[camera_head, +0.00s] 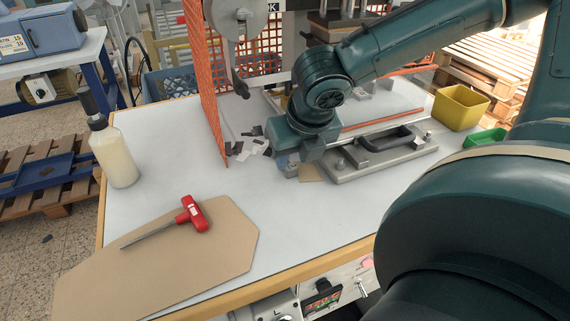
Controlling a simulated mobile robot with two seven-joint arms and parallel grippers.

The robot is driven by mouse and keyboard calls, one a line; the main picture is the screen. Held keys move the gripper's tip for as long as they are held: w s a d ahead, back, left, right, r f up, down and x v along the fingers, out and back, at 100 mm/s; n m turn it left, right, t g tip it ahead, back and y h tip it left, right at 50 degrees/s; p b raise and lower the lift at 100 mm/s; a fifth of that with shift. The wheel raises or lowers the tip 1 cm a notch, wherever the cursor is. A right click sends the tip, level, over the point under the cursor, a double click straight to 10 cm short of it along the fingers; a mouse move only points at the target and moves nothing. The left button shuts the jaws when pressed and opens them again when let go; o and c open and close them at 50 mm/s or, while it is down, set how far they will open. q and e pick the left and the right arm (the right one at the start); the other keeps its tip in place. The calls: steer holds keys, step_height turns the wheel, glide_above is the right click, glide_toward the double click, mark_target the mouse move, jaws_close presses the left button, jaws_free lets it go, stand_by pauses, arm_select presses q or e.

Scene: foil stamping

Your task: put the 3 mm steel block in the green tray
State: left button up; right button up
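The green tray (487,139) sits at the right edge of the table, partly hidden behind my arm. My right gripper (287,168) points down at the table, at the left end of a grey metal fixture plate. Its fingers are small and mostly covered by the gripper body, so I cannot tell whether they are open or hold anything. My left gripper is not in view.
The grey fixture plate (372,160) carries a black handle. A yellow bin (460,107) stands behind the green tray. An orange mesh guard (203,85) rises left of my gripper. A bottle (113,155), cardboard (165,262) and red-handled tool (192,214) occupy the left and front.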

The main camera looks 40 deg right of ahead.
steer(key=x, duration=0.3)
steer(key=shift+r+b, duration=0.1)
steer(key=shift+b, duration=0.2)
steer(key=shift+c, duration=0.4)
steer(key=shift+r, duration=0.1)
jaws_close()
